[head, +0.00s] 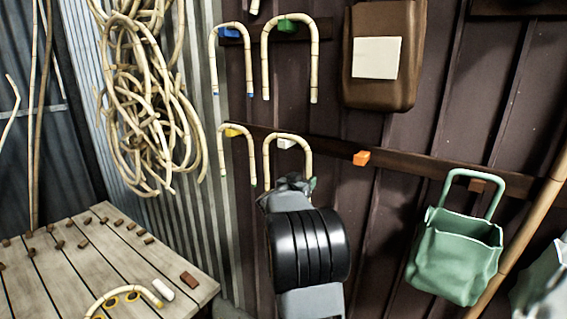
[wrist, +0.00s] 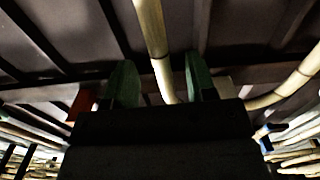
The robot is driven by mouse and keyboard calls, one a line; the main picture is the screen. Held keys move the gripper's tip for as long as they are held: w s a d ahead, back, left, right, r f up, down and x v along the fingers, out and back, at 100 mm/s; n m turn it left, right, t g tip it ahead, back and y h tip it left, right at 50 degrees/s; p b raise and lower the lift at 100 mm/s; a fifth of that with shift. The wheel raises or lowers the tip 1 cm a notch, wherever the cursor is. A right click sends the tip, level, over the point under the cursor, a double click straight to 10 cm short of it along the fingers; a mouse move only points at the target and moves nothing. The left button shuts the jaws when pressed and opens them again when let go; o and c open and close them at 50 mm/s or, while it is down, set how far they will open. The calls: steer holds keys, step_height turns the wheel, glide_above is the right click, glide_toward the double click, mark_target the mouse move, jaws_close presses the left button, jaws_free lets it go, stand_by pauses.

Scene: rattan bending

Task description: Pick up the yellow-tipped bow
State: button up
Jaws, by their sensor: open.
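A bent rattan bow (head: 129,292) lies on the slatted table against yellow ring-like pieces, and its right end looks yellow. My gripper (head: 290,182) is at the wall, just below the bow on the white peg (head: 286,143), and covers the lower part of that bow. In the wrist view my gripper (wrist: 158,82) has its green fingers apart, with a pale rattan rod (wrist: 151,25) showing between them. I cannot tell whether they touch it.
Two bows hang above on blue (head: 229,32) and green (head: 288,27) pegs. An orange peg (head: 361,158) is bare. A brown canister (head: 408,85) and a green bag (head: 455,258) are to the right. A rattan coil (head: 140,90) hangs over the table (head: 60,275).

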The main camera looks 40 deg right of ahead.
steer(key=shift+p+x, duration=0.75)
steer(key=shift+x, duration=1.9)
steer(key=shift+a+r, duration=0.25)
steer(key=shift+r, duration=0.05)
steer(key=shift+c, duration=0.5)
jaws_close()
